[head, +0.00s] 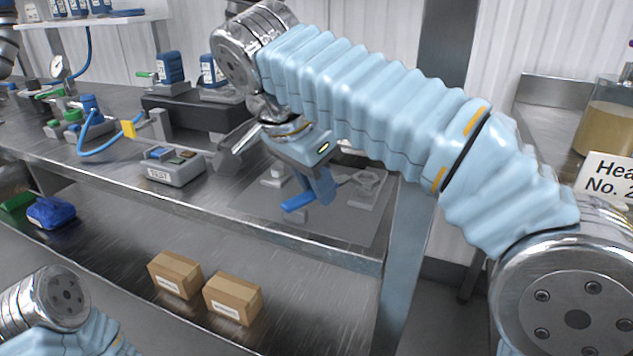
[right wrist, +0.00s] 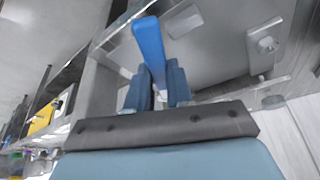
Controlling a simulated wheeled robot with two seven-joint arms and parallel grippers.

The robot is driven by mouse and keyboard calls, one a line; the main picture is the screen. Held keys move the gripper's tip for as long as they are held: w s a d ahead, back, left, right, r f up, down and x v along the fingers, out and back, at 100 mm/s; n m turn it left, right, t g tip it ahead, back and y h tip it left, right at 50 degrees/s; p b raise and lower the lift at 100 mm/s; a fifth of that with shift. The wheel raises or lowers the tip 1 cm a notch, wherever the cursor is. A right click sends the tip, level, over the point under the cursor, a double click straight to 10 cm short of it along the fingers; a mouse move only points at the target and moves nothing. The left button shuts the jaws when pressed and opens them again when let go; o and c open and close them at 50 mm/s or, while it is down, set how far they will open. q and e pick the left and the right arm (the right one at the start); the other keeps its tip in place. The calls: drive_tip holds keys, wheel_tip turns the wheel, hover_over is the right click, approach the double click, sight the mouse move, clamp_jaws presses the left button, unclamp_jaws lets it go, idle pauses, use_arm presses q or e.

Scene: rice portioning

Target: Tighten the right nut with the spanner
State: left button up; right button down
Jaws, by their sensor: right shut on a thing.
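My right gripper (head: 318,192) is low over the grey mat at the right end of the bench, its blue fingers closed on the spanner's blue handle (head: 297,202). The handle sticks out past the fingers in the right wrist view (right wrist: 148,42). A grey shank seems to run from the fingers toward the right block (head: 362,197); the spanner's head is hard to make out there. Whether it sits around the right nut I cannot tell. My left gripper is outside the head view.
A grey labelled box (head: 172,172) stands on the bench left of the mat (head: 255,205). Two cardboard boxes (head: 233,298) lie on the lower shelf, with a blue bundle (head: 51,212) further left. Blue bottles (head: 170,68) and a blue hose (head: 98,148) are behind.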

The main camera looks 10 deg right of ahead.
drive_tip(key=shift+r+p, duration=0.5)
drive_tip(key=shift+r, duration=1.5)
